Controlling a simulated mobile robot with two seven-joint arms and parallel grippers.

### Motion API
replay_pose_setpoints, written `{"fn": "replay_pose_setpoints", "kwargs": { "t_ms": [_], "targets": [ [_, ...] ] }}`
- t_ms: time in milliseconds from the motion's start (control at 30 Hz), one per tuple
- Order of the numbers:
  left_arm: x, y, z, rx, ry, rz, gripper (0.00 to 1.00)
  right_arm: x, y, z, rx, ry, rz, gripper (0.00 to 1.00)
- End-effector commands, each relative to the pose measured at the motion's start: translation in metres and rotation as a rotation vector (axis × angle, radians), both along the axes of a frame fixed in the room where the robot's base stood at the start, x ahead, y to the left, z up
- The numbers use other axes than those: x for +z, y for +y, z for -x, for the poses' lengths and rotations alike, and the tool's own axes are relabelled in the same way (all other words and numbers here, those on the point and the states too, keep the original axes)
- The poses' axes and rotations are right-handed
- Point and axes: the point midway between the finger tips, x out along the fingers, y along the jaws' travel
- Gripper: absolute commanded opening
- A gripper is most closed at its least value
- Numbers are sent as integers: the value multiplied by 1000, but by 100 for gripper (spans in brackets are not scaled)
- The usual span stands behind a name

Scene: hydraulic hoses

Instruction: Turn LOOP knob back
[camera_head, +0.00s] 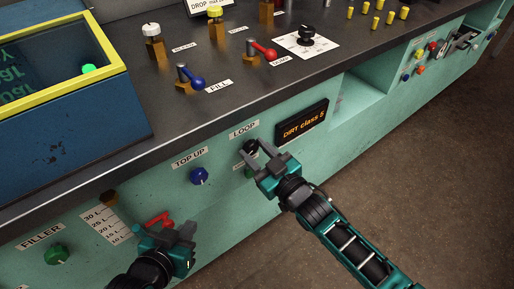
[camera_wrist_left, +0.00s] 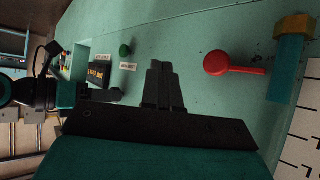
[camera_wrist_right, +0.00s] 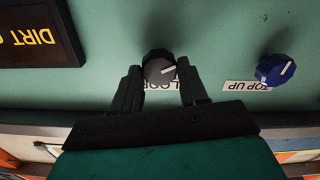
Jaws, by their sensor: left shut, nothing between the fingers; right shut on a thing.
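The LOOP knob (camera_head: 250,146) is black and sits on the green front panel under the LOOP label (camera_head: 244,130). In the right wrist view the knob (camera_wrist_right: 158,67) shows a white pointer line and stands between my fingertips. My right gripper (camera_wrist_right: 160,85) is shut on it; in the head view the gripper (camera_head: 257,152) partly covers the knob. My left gripper (camera_head: 185,232) is shut and empty, low at the panel beside a red lever (camera_head: 159,220). The left wrist view shows its fingers (camera_wrist_left: 160,68) together, apart from the lever (camera_wrist_left: 222,63).
A blue TOP UP knob (camera_head: 199,176) is left of the LOOP knob. A dark DIRT class display (camera_head: 302,122) is to its right. A green FILLER knob (camera_head: 57,254) is at lower left. The worktop above carries blue (camera_head: 190,79) and red (camera_head: 262,51) levers.

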Motion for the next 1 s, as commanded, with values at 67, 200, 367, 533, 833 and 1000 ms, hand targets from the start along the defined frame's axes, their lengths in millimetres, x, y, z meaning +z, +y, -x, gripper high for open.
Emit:
{"fn": "replay_pose_setpoints", "kwargs": {
  "t_ms": [67, 200, 367, 533, 833, 1000],
  "targets": [
    [5, 0, 0, -1, 0, -1, 0, 1, 0, 0, 0, -41, 60, 13],
    [8, 1, 0, -3, 0, -4, 0, 1, 0, 1, 0, -121, 168, 13],
    [11, 2, 0, -6, 0, -9, 0, 0, 1, 1, 0, -210, 291, 13],
    [12, 2, 0, -7, 0, -10, 0, -1, 1, 1, 0, -305, 423, 13],
    [11, 2, 1, -7, 0, -10, 0, -2, 2, 2, 1, -468, 645, 13],
    [10, 2, 1, -6, 0, -10, 0, -3, 1, 1, 0, -544, 750, 13]
  ]
}}
